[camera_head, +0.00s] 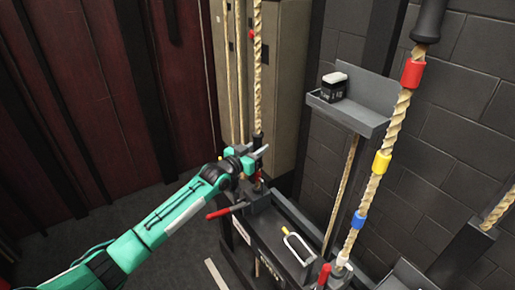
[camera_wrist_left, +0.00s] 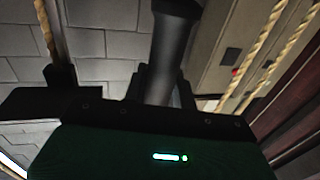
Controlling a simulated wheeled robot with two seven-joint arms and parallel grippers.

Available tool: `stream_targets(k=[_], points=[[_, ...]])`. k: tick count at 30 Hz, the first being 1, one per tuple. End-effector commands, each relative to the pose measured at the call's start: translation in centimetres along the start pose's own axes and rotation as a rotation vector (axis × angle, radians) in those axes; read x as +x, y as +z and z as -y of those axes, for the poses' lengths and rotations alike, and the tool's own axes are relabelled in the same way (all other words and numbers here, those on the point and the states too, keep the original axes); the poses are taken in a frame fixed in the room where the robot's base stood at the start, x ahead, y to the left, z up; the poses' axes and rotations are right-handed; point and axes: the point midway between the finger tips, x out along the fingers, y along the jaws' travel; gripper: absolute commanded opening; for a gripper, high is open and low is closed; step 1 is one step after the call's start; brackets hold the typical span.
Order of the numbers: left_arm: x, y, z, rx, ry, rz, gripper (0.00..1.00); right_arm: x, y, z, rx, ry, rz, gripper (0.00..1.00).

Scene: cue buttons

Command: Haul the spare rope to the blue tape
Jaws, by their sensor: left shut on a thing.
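My left gripper (camera_head: 255,158) is shut on this sleeve; the sleeve also shows as a dark cylinder (camera_wrist_left: 170,50) in the left wrist view. At the right, another thick rope carries red tape (camera_head: 413,73), yellow tape (camera_head: 381,162) and blue tape (camera_head: 358,219), with a black sleeve (camera_head: 431,20) high up. I cannot tell from the frames which rope is the spare one. My right gripper is out of view.
A grey wall shelf (camera_head: 349,112) holds a small black box with a white top (camera_head: 333,86). Below is a dark rail (camera_head: 270,240) with red-handled levers (camera_head: 225,210) and a white loop (camera_head: 297,246). Thinner ropes (camera_head: 239,80) hang behind. Open floor lies left of the rail.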

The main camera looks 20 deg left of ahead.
Motion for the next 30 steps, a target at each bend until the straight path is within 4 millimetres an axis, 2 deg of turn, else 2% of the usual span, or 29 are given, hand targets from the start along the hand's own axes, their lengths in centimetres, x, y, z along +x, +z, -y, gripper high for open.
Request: stream_targets(k=[5, 8, 11, 15, 24, 30], points=[[0.0, -1.6, 0.0, 0.0, 0.0, -0.001, 0.0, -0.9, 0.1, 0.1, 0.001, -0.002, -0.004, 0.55], [0.0, -3.6, 0.0, 0.0, 0.0, -0.005, 0.0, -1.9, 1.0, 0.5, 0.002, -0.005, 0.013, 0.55], [0.0, -6.4, 0.1, 0.0, 0.0, -0.008, 0.0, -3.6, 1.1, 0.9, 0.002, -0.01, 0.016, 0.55], [0.0, -11.1, 0.1, 0.002, 0.0, -0.012, 0.0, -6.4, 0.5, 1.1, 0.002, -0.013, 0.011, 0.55], [0.0, -21.9, 0.1, 0.002, 0.0, -0.015, 0.0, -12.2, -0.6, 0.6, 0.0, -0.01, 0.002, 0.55], [0.0, -27.7, 0.1, 0.004, -0.001, -0.011, 0.0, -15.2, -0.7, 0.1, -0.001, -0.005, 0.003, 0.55]])
